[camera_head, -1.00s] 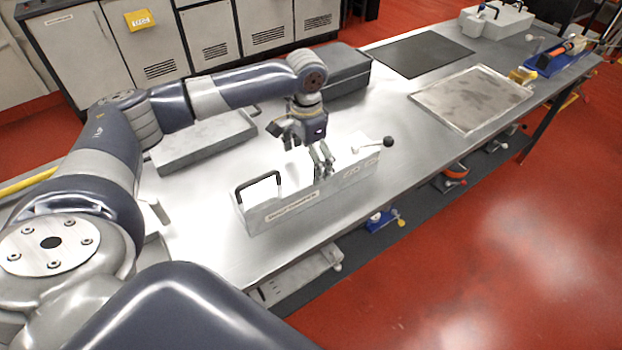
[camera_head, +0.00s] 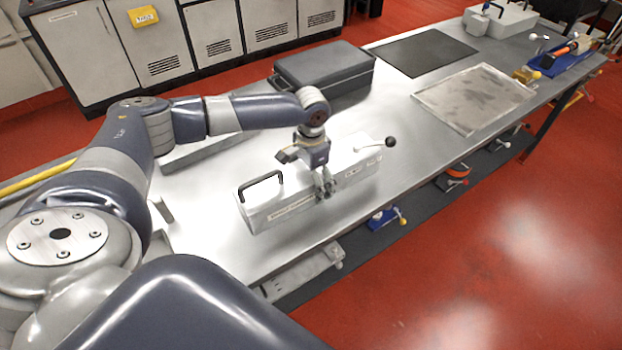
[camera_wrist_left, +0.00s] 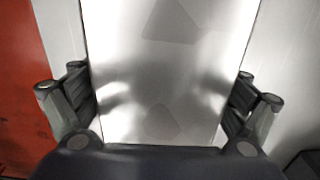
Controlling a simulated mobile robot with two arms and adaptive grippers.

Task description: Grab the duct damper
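The duct damper (camera_head: 290,208) is a long pale metal box on the bench. It has a black handle at its left end and a lever with a black ball knob at its right end. My left gripper (camera_head: 325,188) is over its middle, pointing down, with fingers at its near side. In the left wrist view, the fingers are wide apart, one on each side of the damper's shiny top (camera_wrist_left: 165,90). I cannot tell whether they touch its sides. My right gripper is not in view.
The damper stands on a metal bench (camera_head: 215,215). A dark grey case (camera_head: 325,72) is behind it. A black mat (camera_head: 425,52) and a flat metal-framed panel (camera_head: 475,97) lie to the right. Red floor is beyond the front edge.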

